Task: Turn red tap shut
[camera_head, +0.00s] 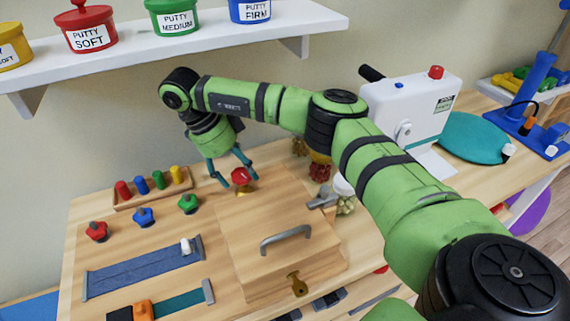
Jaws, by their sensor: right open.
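A red tap handle (241,177) stands on the top of a light wooden box (250,215) near its back left corner. My right gripper (239,180) reaches in from above with its two teal fingers spread. The fingertips are on either side of the red handle. I cannot tell whether either finger touches it. The gripper holds nothing that I can see. My left gripper is not in view.
Red, blue and green star knobs (143,216) and a peg block (150,190) stand left of the box. A metal handle (286,238) rises from its top. A shelf (180,50) with putty tubs overhangs behind. A white machine (410,112) stands right.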

